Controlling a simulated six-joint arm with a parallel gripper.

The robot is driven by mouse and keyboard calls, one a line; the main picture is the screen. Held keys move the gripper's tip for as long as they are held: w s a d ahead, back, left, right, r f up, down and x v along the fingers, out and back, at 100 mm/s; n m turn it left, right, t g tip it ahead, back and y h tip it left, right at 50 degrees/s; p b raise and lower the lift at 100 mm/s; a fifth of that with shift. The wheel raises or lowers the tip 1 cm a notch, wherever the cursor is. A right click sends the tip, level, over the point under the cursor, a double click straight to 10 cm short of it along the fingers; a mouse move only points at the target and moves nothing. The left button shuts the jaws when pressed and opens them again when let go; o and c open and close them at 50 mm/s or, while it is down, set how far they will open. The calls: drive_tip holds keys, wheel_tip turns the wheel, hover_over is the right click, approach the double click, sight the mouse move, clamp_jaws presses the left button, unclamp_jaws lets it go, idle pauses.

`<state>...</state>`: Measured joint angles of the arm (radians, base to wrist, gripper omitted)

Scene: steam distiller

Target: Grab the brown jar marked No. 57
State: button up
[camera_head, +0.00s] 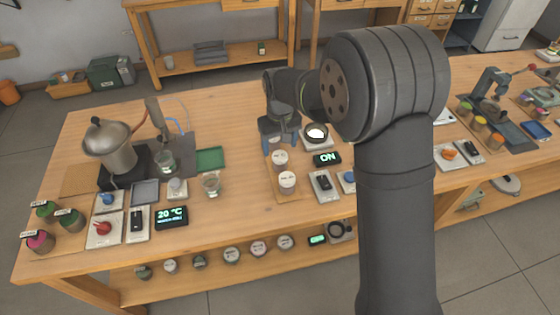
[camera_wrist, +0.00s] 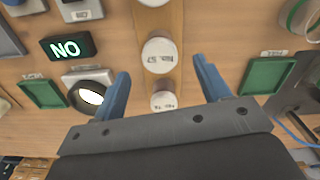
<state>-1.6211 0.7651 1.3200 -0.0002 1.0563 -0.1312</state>
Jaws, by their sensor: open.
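Several jars with white lids stand in a row on a narrow wooden board (camera_head: 288,197). In the head view I see a front jar (camera_head: 287,180) and a middle jar (camera_head: 279,158). The wrist view looks down on the middle lid (camera_wrist: 160,55), a lower lid (camera_wrist: 163,101) and part of another lid (camera_wrist: 154,2) at the top edge.
A glass beaker (camera_head: 212,184) and a green tray (camera_head: 209,158) are left. A metal still (camera_head: 110,148) stands farther left. Some tabletop left of the row is clear.

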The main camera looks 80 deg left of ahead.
sight(280, 155)
drive_tip(key=shift+a+f, duration=0.1)
drive_tip(key=shift+f, duration=2.7)
drive_tip(key=shift+c, duration=0.4)
drive_tip(key=c, duration=1)
